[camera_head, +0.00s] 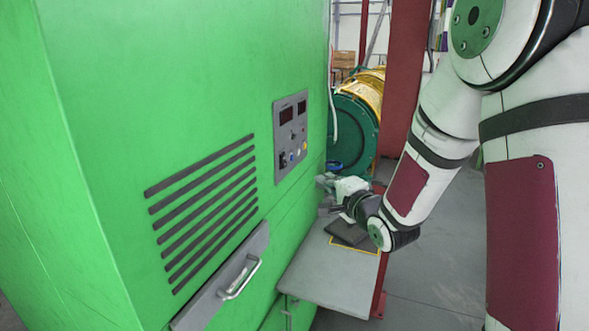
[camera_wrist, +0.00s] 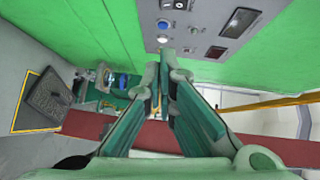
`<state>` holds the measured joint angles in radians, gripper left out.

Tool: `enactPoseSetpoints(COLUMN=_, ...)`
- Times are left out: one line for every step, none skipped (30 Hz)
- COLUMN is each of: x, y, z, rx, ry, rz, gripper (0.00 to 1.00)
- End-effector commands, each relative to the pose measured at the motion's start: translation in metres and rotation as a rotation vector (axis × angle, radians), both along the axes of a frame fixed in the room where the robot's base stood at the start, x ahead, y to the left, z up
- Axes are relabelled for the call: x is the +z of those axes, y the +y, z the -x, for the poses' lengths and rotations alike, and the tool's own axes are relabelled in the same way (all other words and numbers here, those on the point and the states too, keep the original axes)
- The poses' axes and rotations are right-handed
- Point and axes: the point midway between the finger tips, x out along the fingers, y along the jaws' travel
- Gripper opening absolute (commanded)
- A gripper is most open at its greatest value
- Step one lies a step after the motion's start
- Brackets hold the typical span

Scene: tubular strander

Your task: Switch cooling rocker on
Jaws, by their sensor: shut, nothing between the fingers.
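The grey control panel (camera_head: 291,137) is set in the green cabinet face, with dark displays, small knobs and buttons. In the wrist view the panel (camera_wrist: 205,12) lies at the top, with a blue button (camera_wrist: 164,24), a pale round button (camera_wrist: 163,39) and a dark rectangular part (camera_wrist: 215,52). I cannot tell for sure which control is the cooling rocker, nor its position. My gripper (camera_head: 322,183) is shut and empty, below and right of the panel in the head view. In the wrist view my fingertips (camera_wrist: 165,66) point toward the panel's lower edge, apparently apart from it.
Slatted vents (camera_head: 203,212) and a drawer handle (camera_head: 240,278) are on the cabinet. A red post (camera_head: 405,75) and a green drum (camera_head: 352,128) stand behind.

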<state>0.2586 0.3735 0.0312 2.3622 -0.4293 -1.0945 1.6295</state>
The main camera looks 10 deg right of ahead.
Motion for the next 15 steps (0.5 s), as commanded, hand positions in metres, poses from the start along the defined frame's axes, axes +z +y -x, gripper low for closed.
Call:
enactPoseSetpoints(x=0.0, y=0.0, z=0.0, rx=0.0, ry=-0.001, rz=-0.001, gripper=0.0)
enactPoseSetpoints(x=0.0, y=0.0, z=0.0, rx=0.0, ry=-0.002, rz=-0.001, gripper=0.0)
enactPoseSetpoints(x=0.0, y=0.0, z=0.0, rx=0.0, ry=-0.001, rz=-0.001, gripper=0.0)
enactPoseSetpoints(x=0.0, y=0.0, z=0.0, rx=0.0, ry=-0.001, rz=0.0, gripper=0.0)
enactPoseSetpoints(x=0.0, y=0.0, z=0.0, rx=0.0, ry=-0.001, rz=0.0, gripper=0.0)
enactPoseSetpoints(x=0.0, y=0.0, z=0.0, rx=0.0, ry=-0.001, rz=0.0, gripper=0.0)
enactPoseSetpoints(x=0.0, y=0.0, z=0.0, rx=0.0, ry=-0.001, rz=0.0, gripper=0.0)
enactPoseSetpoints(x=0.0, y=0.0, z=0.0, rx=0.0, ry=-0.001, rz=0.001, gripper=0.0)
enactPoseSetpoints(x=0.0, y=0.0, z=-0.001, rx=0.0, ry=0.0, rz=0.001, gripper=0.0)
enactPoseSetpoints(x=0.0, y=0.001, z=-0.002, rx=0.0, ry=0.0, rz=0.001, gripper=0.0)
enactPoseSetpoints(x=0.0, y=0.001, z=-0.004, rx=0.0, ry=0.0, rz=0.001, gripper=0.0)
enactPoseSetpoints(x=-0.001, y=0.001, z=-0.006, rx=0.001, ry=0.0, rz=0.001, gripper=0.0)
enactPoseSetpoints(x=-0.001, y=0.002, z=-0.009, rx=0.001, ry=0.0, rz=0.001, gripper=0.0)
enactPoseSetpoints(x=-0.001, y=0.003, z=-0.013, rx=0.002, ry=-0.001, rz=0.002, gripper=0.0)
enactPoseSetpoints(x=-0.002, y=0.004, z=-0.018, rx=0.003, ry=-0.001, rz=0.002, gripper=0.0)
